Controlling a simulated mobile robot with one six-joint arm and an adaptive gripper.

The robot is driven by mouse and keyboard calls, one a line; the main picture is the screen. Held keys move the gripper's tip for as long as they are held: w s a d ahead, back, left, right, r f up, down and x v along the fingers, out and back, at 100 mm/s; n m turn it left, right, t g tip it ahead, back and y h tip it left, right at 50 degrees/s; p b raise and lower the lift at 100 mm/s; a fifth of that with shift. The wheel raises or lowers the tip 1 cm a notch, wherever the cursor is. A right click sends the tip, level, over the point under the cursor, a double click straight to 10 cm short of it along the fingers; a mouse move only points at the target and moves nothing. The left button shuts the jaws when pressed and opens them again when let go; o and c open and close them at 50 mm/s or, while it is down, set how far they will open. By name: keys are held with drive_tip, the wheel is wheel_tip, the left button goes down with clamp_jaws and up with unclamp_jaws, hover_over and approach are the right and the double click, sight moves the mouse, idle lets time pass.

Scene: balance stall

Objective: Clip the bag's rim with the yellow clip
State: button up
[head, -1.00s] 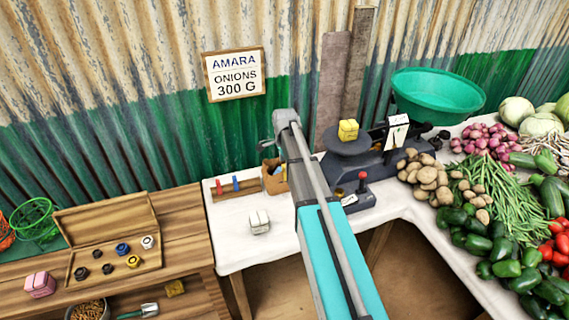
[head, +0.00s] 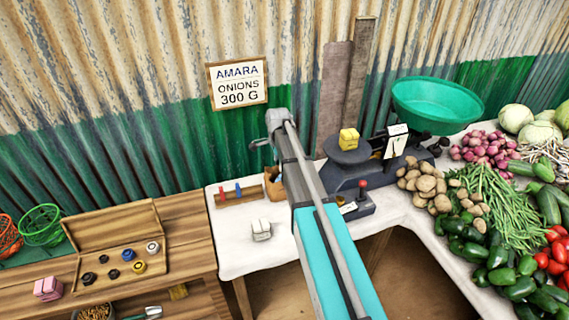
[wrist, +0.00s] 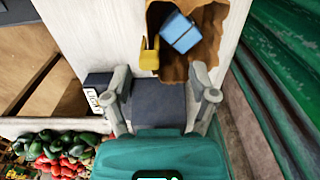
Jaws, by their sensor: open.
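The open brown paper bag (wrist: 208,28) shows in the wrist view at the top, with a blue block (wrist: 180,33) in its mouth. The yellow clip (wrist: 149,54) is at the bag's left rim; whether it grips the paper I cannot tell. My gripper (wrist: 159,76) is open and empty, its fingers wide apart just short of the clip and bag.
A dark scale (head: 372,172) with a yellow block on its plate stands right of the bag. A rack (head: 238,197) with red and blue clips is to its left. A pale packet (head: 261,230) lies in front on the white cloth. The corrugated wall is close behind.

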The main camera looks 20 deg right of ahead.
drive_tip(key=b, duration=0.5)
hover_over(254, 187)
wheel_tip(254, 187, down, 5)
drive_tip(key=shift+w+f, duration=0.1)
drive_tip(key=shift+w, duration=0.05)
wheel_tip(254, 187, down, 9)
drive_tip(key=b, duration=0.9)
drive_tip(key=shift+f, duration=0.1)
drive_tip(key=shift+r+p, duration=3.55)
drive_tip(key=shift+p, duration=0.05)
